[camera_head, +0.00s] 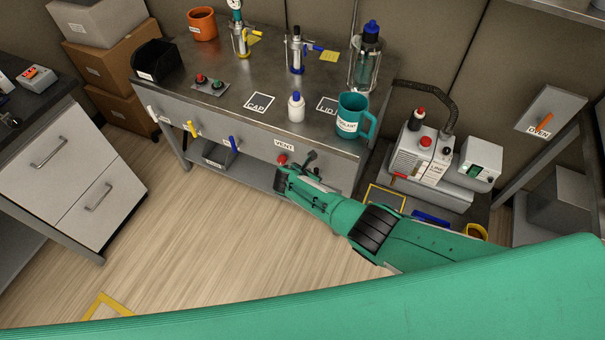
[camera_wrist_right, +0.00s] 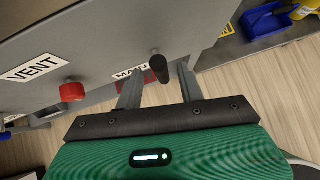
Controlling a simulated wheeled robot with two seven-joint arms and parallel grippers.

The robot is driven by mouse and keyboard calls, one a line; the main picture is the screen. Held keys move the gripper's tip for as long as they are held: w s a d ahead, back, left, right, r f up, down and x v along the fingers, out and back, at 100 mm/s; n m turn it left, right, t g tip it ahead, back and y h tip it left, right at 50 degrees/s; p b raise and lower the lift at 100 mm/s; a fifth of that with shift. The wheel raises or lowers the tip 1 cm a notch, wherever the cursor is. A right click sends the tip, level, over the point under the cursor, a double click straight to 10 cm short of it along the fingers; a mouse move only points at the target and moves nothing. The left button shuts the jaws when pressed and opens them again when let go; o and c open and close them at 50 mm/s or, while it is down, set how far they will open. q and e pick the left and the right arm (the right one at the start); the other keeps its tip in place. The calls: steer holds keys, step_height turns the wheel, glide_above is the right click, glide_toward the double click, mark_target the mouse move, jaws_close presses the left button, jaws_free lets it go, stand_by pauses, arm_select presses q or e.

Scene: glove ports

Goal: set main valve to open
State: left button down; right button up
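The main valve's black handle (camera_wrist_right: 158,68) sticks out of the grey bench front in the right wrist view. A partly hidden label starting "MA" (camera_wrist_right: 125,74) is beside it, with a red label (camera_wrist_right: 130,87) below, mostly covered by a finger. My right gripper (camera_wrist_right: 159,72) is open, one finger on each side of the handle. I cannot tell whether either finger touches it. In the head view my right gripper (camera_head: 300,170) is at the bench front, close to the dark handle (camera_head: 311,156). My left gripper is not in view.
A red knob (camera_wrist_right: 72,92) under the VENT label (camera_wrist_right: 34,68) is just left of the valve. A teal mug (camera_head: 350,115) stands near the bench edge above. A pump (camera_head: 422,155) and a blue tray (camera_head: 431,218) are to the right.

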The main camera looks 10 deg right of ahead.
steer(key=p+v, duration=0.2)
steer(key=v, duration=0.9)
steer(key=s+d+f+m+g+y, duration=0.2)
steer(key=s+d+f+m, duration=0.15)
steer(key=s+f, duration=0.55)
steer(key=s+d+f+m+g+y, duration=0.15)
steer(key=s+f+m, duration=0.25)
steer(key=s+f, duration=0.4)
steer(key=s+d+f+m+g+y, duration=0.1)
steer(key=s+d+f+m, duration=0.25)
steer(key=s+f, duration=0.55)
steer(key=s+d+f+m, duration=0.2)
steer(key=s+d+m, duration=0.1)
steer(key=s, duration=0.6)
steer(key=s+d+f+m+y, duration=0.1)
steer(key=s+d+f+m, duration=0.1)
steer(key=s+m, duration=0.4)
steer(key=s+d+f+m+y, duration=0.1)
steer(key=s+d+f+m, duration=0.2)
steer(key=s, duration=1)
steer(key=shift+d+m+g, duration=0.35)
steer(key=shift+d+m, duration=0.4)
steer(key=shift+m, duration=0.05)
